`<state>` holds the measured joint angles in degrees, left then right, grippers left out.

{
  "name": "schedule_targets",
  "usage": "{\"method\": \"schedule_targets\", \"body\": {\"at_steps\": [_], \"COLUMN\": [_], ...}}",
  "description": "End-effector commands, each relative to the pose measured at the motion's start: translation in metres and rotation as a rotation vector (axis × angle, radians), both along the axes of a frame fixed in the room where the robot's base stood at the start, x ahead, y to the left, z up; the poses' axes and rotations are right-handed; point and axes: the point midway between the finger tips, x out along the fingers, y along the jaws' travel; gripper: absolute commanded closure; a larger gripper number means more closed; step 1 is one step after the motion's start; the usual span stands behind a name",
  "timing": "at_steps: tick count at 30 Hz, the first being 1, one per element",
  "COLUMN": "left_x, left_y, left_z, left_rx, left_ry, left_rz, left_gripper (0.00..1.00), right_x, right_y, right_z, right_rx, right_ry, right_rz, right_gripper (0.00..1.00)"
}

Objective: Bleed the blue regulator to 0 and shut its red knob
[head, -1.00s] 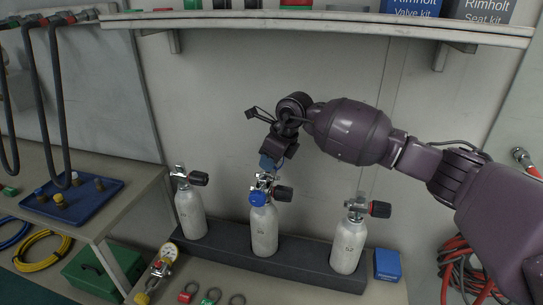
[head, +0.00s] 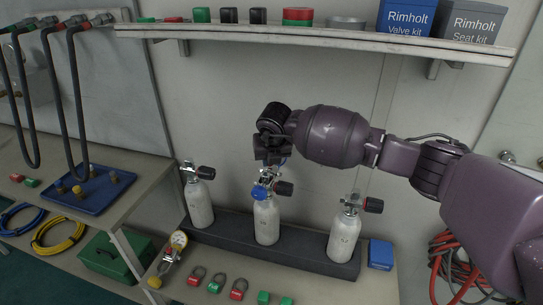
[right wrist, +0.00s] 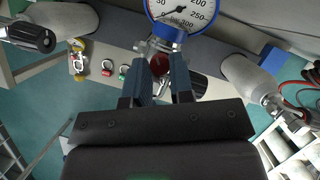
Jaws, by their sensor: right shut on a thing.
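The blue regulator, with its blue-rimmed round gauge (head: 261,191), sits on top of the middle white cylinder (head: 266,222). The gauge (right wrist: 182,18) also shows close up at the top of the right wrist view, its face partly cut off; I cannot read its needle surely. A red knob (right wrist: 173,76) lies between the blue fingers of my right gripper (right wrist: 163,86), just below the gauge. My right gripper (head: 272,162) comes down over the regulator and is shut on the red knob; its fingertips are mostly hidden in the head view. My left gripper is not in view.
White cylinders with dark valve knobs stand at left (head: 200,203) and right (head: 344,240) in the same dark rack (head: 230,238). A shelf (head: 320,32) runs above.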

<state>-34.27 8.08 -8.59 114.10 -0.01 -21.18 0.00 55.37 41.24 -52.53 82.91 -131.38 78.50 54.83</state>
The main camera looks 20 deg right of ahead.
Motion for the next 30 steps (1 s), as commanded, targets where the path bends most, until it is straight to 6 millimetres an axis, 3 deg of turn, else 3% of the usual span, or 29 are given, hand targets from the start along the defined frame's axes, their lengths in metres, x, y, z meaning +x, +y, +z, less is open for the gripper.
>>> {"method": "schedule_targets", "body": {"at_steps": [15,30], "left_x": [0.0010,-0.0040], "left_y": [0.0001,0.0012], "left_z": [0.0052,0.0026], "left_rx": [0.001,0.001], "left_ry": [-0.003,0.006], "left_rz": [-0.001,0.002], "left_gripper": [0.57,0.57], "right_x": [0.0019,0.0028], "right_y": [0.0041,0.0046], "right_z": [0.0017,0.0020], "right_rx": [0.000,0.001], "right_ry": [-0.002,-0.002], "right_rz": [-0.439,-0.611], "right_gripper": [1.00,1.00]}}
